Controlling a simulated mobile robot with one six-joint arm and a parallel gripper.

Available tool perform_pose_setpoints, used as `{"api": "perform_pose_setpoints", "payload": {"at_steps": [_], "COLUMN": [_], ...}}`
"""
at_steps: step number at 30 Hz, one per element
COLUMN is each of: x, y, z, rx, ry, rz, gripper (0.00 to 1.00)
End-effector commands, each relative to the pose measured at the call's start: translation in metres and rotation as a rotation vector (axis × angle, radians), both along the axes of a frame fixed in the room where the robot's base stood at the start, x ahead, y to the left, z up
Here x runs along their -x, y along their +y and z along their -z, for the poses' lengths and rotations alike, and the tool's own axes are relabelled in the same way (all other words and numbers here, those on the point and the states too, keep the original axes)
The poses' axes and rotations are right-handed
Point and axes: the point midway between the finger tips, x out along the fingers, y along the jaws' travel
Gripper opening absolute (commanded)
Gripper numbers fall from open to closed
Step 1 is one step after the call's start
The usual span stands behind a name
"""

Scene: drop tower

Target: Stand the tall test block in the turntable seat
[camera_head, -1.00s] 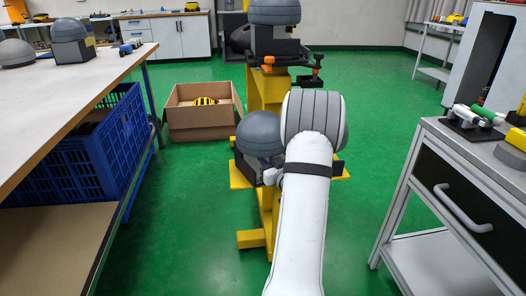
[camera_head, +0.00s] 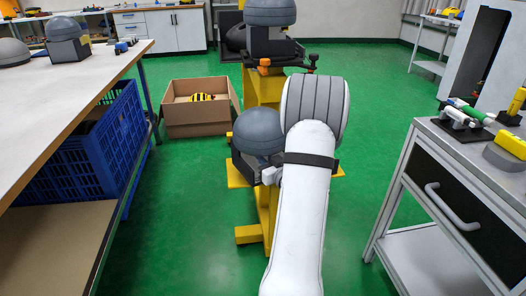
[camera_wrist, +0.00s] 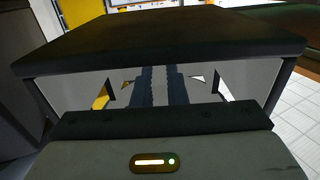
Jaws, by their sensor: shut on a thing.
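My gripper shows in the wrist view (camera_wrist: 160,84), where its two dark ribbed fingers are close together with a thin pale strip between them. I take this strip to be part of the held thing, but I cannot tell its full shape. A wide dark slab (camera_wrist: 160,36) fills the view just beyond the fingers. In the head view my white arm hides the gripper and whatever it holds. A yellow stand (camera_head: 262,92) rises behind my arm, with a grey domed piece (camera_head: 258,132) low down and another (camera_head: 270,12) on top. I cannot pick out the turntable seat or the tall test block with certainty.
A workbench (camera_head: 75,90) with a blue crate (camera_head: 85,155) under it stands left. An open cardboard box (camera_head: 197,121) lies on the floor beyond. A drawer cart (camera_head: 450,160) with small tools is close on the right. Green floor is clear on both sides of the stand.

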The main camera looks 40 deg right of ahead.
Motion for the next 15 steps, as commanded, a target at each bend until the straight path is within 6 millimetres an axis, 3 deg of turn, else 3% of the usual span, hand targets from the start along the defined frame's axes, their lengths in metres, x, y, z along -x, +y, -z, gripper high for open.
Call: {"api": "perform_pose_setpoints", "payload": {"at_steps": [9, 15], "x": [0.071, 0.101], "y": [0.042, 0.061], "z": [-0.005, -0.006], "rx": [-0.001, -0.001], "ry": [-0.004, -0.001], "rz": [0.004, 0.003], "gripper": [0.0, 0.0]}}
